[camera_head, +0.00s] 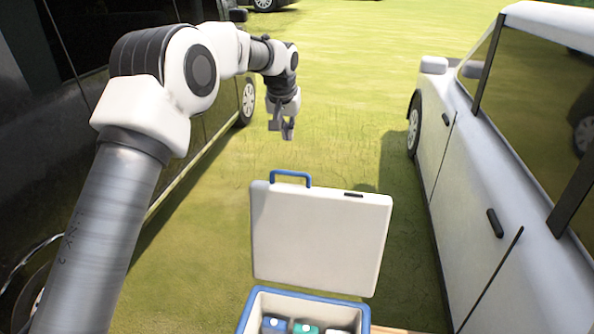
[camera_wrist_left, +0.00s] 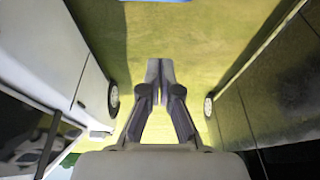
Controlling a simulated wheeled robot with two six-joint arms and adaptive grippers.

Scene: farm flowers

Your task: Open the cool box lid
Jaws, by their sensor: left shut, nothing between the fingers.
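The cool box lid (camera_head: 318,240) is white with a blue handle (camera_head: 290,174) on its far edge. It stands raised, near upright, behind the cool box (camera_head: 300,302), whose blue-rimmed opening shows at the bottom of the head view. Items with blue, green and white tops lie inside; the lower part of the box is cut off. My left gripper (camera_head: 286,131) is shut and empty, above the grass beyond the lid and apart from it. In the left wrist view its fingers (camera_wrist_left: 160,82) are together. My right gripper is not in view.
A dark vehicle (camera_head: 190,150) stands on the left and a white car (camera_head: 470,170) on the right. Open grass (camera_head: 345,90) lies between and beyond them. A wooden surface (camera_head: 395,331) shows beside the box. A blue edge (camera_wrist_left: 155,1) shows at the top of the wrist view.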

